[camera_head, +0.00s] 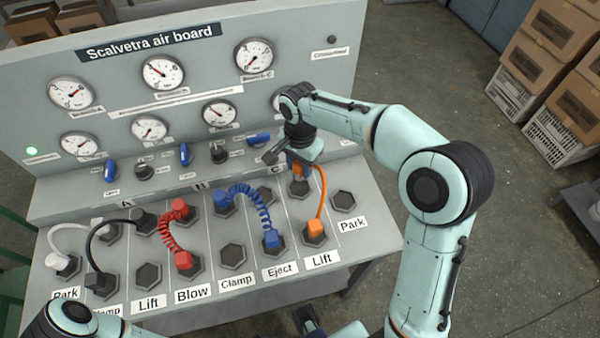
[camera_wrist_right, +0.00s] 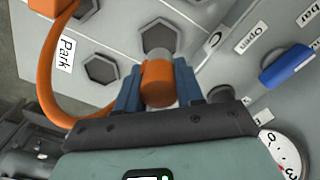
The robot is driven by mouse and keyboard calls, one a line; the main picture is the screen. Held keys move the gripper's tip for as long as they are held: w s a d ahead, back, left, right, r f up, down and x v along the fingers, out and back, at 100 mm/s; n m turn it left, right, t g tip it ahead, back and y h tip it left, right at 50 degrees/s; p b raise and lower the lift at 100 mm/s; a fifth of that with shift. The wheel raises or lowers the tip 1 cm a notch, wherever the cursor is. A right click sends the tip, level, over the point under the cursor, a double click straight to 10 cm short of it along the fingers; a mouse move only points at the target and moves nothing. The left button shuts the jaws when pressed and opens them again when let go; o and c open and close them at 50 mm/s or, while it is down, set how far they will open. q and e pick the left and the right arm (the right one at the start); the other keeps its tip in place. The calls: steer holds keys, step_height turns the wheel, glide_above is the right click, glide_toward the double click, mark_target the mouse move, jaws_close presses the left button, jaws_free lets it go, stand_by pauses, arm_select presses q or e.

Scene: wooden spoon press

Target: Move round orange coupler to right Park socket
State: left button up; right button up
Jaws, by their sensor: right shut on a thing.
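My right gripper (camera_head: 296,165) is shut on the round orange coupler (camera_wrist_right: 158,84), its blue fingers on both sides. The coupler also shows in the head view (camera_head: 298,170), partly hidden by the gripper. Its grey tip points at a hexagonal socket (camera_wrist_right: 158,36) in the back row above Lift; I cannot tell whether it is seated or just clear. The orange hose runs to a square orange coupler (camera_head: 316,229) in the front Lift socket. The right Park socket (camera_head: 344,201) is empty; it also shows in the wrist view (camera_wrist_right: 101,69). My left gripper is barely visible at the bottom edge.
A blue coiled hose (camera_head: 252,199), a red coiled hose (camera_head: 168,229), a black hose (camera_head: 101,234) and a white hose (camera_head: 60,233) are plugged in to the left. Gauges and blue levers (camera_head: 258,138) stand behind. The space around right Park is clear.

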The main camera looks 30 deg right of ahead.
step_height(320, 180, up, 13)
steer(key=p, duration=0.2)
steer(key=n+b, duration=0.1)
steer(key=b, duration=0.1)
glide_above(344, 200)
step_height(344, 200, down, 15)
steer(key=shift+r, duration=0.1)
steer(key=shift+f, duration=2.4)
steer(key=shift+f, duration=0.2)
arm_select(q)
steer(key=shift+f, duration=0.1)
arm_select(e)
steer(key=o, duration=1.1)
steer(key=shift+r, duration=0.2)
